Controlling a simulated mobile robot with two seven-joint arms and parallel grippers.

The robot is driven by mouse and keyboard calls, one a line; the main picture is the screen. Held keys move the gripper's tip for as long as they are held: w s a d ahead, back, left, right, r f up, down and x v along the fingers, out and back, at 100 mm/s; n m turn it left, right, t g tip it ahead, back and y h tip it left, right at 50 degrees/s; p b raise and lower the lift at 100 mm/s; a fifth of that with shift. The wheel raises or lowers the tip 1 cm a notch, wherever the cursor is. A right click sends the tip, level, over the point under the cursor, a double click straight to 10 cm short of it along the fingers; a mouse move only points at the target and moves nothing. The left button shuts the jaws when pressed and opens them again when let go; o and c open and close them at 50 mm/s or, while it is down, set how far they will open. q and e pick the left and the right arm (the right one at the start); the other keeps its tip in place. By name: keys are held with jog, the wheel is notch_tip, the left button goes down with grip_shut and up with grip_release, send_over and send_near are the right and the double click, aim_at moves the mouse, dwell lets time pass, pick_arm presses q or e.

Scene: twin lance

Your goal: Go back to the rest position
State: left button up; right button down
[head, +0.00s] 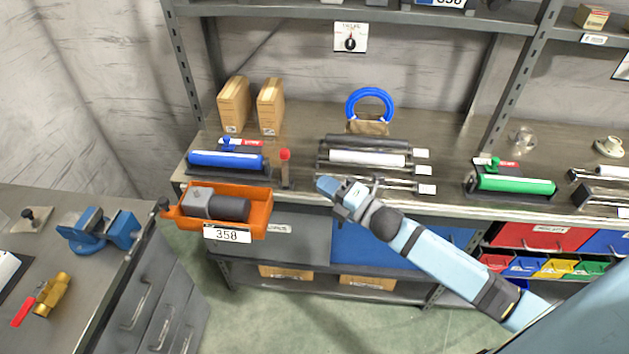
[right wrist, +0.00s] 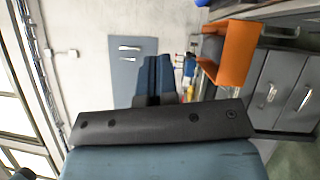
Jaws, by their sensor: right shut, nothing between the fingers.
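My right gripper (head: 330,189) is at the front edge of the workbench (head: 455,207), its arm reaching in from the lower right. It is shut with nothing held. In the right wrist view its blue fingers (right wrist: 157,78) are together and point away from the camera. My left gripper is not in view.
An orange bin (head: 262,212) labelled 358, with a grey and black part (head: 216,204) in it, is left of my gripper at the bench edge. Blue (head: 225,160), white (head: 367,158) and green (head: 515,185) rollers lie on the bench. A vise (head: 98,230) is at left.

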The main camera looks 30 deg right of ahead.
jog(key=shift+d, duration=0.1)
jog(key=shift+s+f, duration=0.1)
jog(key=shift+s, duration=0.05)
dwell(0.3)
jog(key=s+a+f+m+g+h+p, duration=0.1)
jog(key=s+a+f+m+g+h, duration=0.1)
jog(key=s+f+m, duration=0.2)
jog(key=s+a+f+m+g+h+p, duration=0.1)
jog(key=s+f+m, duration=0.4)
jog(key=s+m, duration=0.5)
jog(key=s+a+f+m+g+h+p, duration=0.2)
jog(key=s+a+f+m+g, duration=0.1)
jog(key=s+m, duration=0.5)
jog(key=shift+a+f+m+h, duration=0.3)
jog(key=shift+a+f, duration=0.5)
jog(key=shift+a, duration=0.25)
